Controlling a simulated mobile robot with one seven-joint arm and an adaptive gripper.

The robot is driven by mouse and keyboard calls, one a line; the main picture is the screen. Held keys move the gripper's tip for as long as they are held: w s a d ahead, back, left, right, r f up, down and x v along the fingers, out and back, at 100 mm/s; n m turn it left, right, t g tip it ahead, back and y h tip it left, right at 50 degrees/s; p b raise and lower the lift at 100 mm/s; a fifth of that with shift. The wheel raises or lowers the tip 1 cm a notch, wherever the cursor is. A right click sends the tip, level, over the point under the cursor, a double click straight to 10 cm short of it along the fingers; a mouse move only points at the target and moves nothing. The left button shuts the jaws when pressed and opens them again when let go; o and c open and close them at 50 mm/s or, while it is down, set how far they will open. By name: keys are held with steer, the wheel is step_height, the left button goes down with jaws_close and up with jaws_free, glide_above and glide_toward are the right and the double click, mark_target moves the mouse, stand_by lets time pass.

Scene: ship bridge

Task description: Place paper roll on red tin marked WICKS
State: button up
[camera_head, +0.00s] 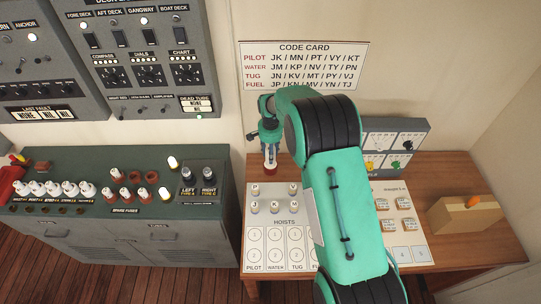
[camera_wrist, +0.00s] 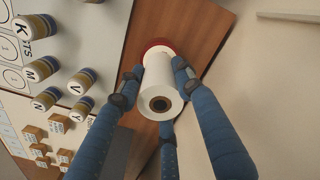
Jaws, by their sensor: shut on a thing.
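The white paper roll (camera_wrist: 163,78) is between the blue fingers of my gripper (camera_wrist: 158,92), which is shut on it. Its near end shows a brown core. A red rim, seemingly the red tin (camera_wrist: 157,43), shows just beyond the far end of the roll. In the head view my gripper (camera_head: 269,136) points down over the back left of the wooden desk, with the white roll (camera_head: 270,154) below it and a red edge (camera_head: 270,168) at its foot. I cannot tell whether roll and tin touch. No WICKS lettering is readable.
The HOISTS board (camera_head: 279,246) with several labelled pegs lies in front of the gripper. A green fuse console (camera_head: 110,190) stands left. The wall rises close behind.

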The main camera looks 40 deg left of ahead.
steer(key=shift+f, duration=0.5)
steer(key=shift+f, duration=0.15)
steer(key=o, duration=1.3)
steer(key=shift+r+b, duration=0.6)
steer(key=shift+r, duration=5.55)
